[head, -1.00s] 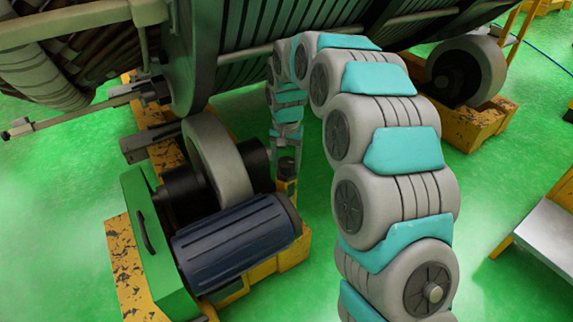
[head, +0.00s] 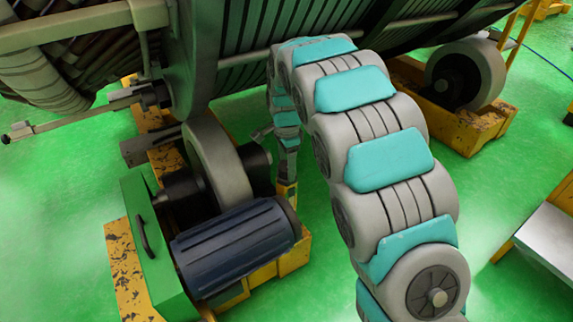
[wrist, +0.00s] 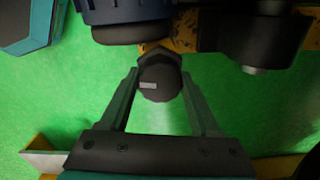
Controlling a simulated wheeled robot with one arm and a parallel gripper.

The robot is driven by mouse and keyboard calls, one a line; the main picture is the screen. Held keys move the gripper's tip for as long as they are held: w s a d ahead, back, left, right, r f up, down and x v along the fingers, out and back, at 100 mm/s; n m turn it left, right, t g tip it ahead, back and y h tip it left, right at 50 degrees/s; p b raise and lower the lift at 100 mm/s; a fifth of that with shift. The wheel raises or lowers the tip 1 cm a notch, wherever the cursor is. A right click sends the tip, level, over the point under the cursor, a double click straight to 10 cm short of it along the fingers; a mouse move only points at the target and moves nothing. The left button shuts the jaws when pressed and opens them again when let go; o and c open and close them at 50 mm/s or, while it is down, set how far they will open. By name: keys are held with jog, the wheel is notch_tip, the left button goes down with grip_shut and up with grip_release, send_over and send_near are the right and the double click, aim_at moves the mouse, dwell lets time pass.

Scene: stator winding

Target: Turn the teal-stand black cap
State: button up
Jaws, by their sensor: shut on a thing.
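The black cap (wrist: 161,80) is in the middle of the wrist view, a dark rounded piece with a small pale rectangular mark on its face. My gripper (wrist: 160,82) has one dark finger on each side of it, with the tips closed against its sides. A yellow, worn-painted support (wrist: 185,42) shows just behind the cap. In the head view my gripper (head: 288,160) reaches down beside the right end of the roller assembly, over a yellow post (head: 287,192). The cap is too small and covered to make out there. No teal stand can be told apart.
A blue ribbed motor (head: 235,245), a grey roller (head: 217,160) and a green box (head: 155,235) stand close left of my gripper. The large stator (head: 290,35) hangs above. Another roller (head: 465,75) stands at the right. Green floor is open between.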

jog(key=shift+w+m, duration=0.1)
jog(key=shift+m, duration=1)
jog(key=o, duration=1.4)
notch_tip(320, 180, up, 7)
jog(key=shift+r, duration=0.4)
